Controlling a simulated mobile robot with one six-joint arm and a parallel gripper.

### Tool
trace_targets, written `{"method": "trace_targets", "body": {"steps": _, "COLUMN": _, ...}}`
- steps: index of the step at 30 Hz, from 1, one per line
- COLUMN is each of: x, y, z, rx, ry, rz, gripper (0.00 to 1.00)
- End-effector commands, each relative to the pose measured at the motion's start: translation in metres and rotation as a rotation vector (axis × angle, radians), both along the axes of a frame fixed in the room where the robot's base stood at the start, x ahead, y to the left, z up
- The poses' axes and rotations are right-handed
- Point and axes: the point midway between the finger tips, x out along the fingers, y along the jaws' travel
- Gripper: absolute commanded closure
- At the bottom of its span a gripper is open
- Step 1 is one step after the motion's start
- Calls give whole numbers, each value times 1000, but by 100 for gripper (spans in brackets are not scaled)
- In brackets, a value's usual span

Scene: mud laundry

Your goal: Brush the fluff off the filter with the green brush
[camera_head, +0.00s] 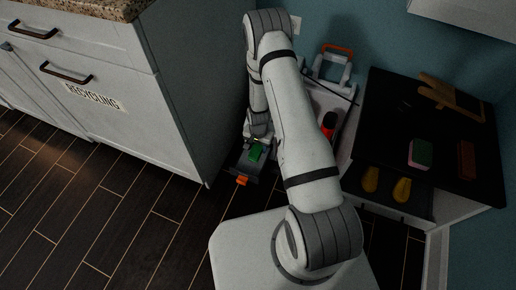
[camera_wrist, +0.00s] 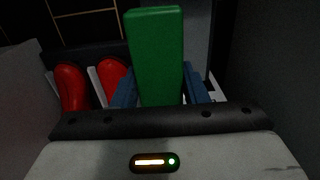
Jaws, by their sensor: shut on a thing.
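The green brush (camera_wrist: 156,45) stands between the blue fingers of my gripper (camera_wrist: 160,92) in the wrist view, and my gripper is shut on it. In the head view the green brush (camera_head: 255,150) shows at the end of my arm, over a dark grey tray-like piece with an orange tab (camera_head: 241,181). This piece may be the filter; I cannot tell for sure. Whether the brush touches it is not clear, and I cannot make out any fluff. My arm hides part of the area to the right.
Two red objects (camera_wrist: 71,88) lie left of the brush in the wrist view. A white cabinet (camera_head: 185,110) stands close on the left. Open floor lies front left.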

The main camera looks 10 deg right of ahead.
Motion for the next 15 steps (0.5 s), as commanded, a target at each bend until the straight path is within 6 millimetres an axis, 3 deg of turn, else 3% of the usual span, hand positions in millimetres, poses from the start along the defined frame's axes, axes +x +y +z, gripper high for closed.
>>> {"method": "trace_targets", "body": {"steps": 8, "x": -1, "y": 0, "z": -16, "rx": 0, "ry": 0, "rz": -3, "gripper": 78}}
{"method": "trace_targets", "body": {"steps": 15, "x": -1, "y": 1, "z": -42, "rx": 0, "ry": 0, "rz": -2, "gripper": 78}}
